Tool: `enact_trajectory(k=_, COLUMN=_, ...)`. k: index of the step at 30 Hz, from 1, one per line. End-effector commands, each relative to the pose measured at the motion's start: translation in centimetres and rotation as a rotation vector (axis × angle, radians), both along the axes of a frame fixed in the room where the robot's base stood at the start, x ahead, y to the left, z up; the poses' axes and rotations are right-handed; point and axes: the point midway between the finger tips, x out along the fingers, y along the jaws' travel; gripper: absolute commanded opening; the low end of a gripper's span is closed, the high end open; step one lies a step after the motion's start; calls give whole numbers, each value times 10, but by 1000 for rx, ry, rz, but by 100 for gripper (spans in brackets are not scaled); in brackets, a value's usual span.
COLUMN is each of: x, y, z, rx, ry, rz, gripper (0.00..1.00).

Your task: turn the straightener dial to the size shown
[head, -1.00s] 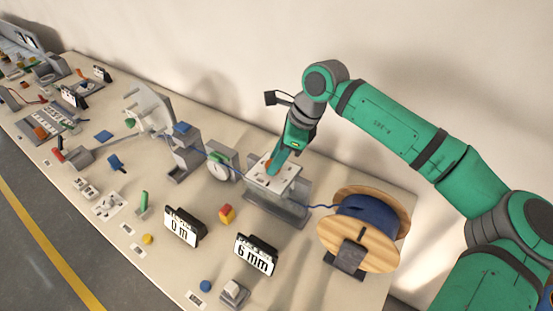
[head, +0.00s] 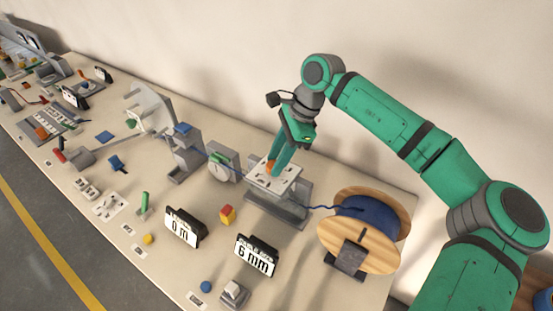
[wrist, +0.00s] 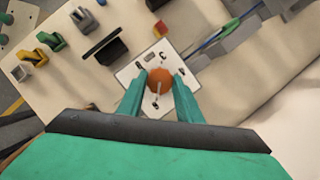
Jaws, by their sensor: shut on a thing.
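The straightener (head: 262,206) is a grey block with a white top plate (head: 287,187), and a blue cable runs through it. Its orange dial (wrist: 159,78) sits in the middle of the plate, with dark marks around it and a pale pointer line toward the bottom of the wrist view. My gripper (wrist: 157,92) comes down from above and is shut on the dial, one green finger on each side. In the head view the fingers partly hide the dial (head: 270,166). A black-framed sign (head: 256,255) in front reads 6 mm. The small plate marks are too blurred to read.
A wooden reel (head: 385,245) of blue cable stands to the right. A 0 m sign (head: 183,228) and a red and yellow block (head: 227,214) stand in front. The wall is behind.

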Motion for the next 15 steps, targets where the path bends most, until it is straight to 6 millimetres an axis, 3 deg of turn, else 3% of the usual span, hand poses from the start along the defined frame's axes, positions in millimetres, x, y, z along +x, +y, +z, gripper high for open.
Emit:
enact_trajectory(k=4, x=-2, y=0, z=-1, rx=1, ry=5, rz=2, gripper=10)
enact_trajectory(k=5, x=-2, y=0, z=-1, rx=1, ry=6, rz=2, gripper=34)
enact_trajectory(k=7, x=-2, y=0, z=-1, rx=1, ry=5, rz=1, gripper=50)
enact_trajectory(k=15, x=-1, y=1, z=0, rx=1, ry=4, rz=2, gripper=50)
